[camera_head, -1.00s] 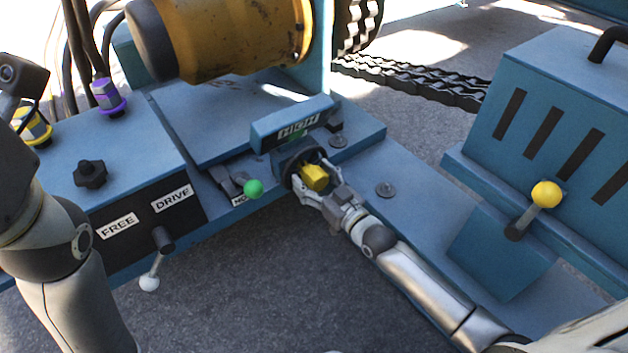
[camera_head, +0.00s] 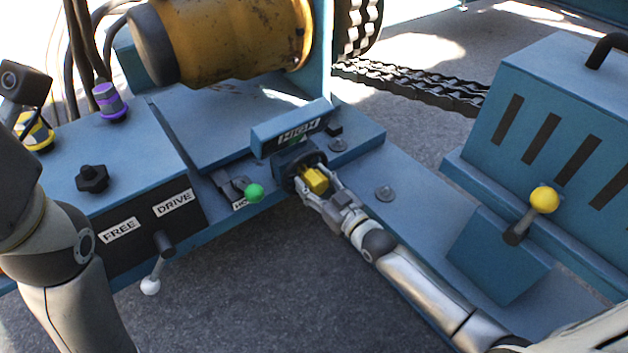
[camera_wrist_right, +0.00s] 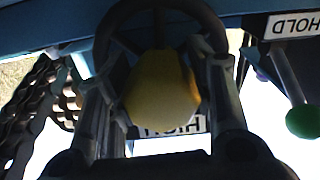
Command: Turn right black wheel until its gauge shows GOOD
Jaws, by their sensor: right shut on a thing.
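The right black wheel (camera_head: 292,165) is a dark ring on the front of a blue block, partly hidden by my right gripper. A yellow grip (camera_head: 311,182) sticks out from it. My right gripper (camera_head: 316,184) is shut on this yellow grip, with one finger on each side, as the right wrist view also shows (camera_wrist_right: 160,92).
A green-knobbed lever (camera_head: 254,193) stands just left of the wheel, by a partly hidden HOLD label. A yellow-knobbed lever (camera_head: 543,200) stands on the right. A box with FREE (camera_head: 120,230) and DRIVE labels is on the left. A yellow drum (camera_head: 235,40) is behind.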

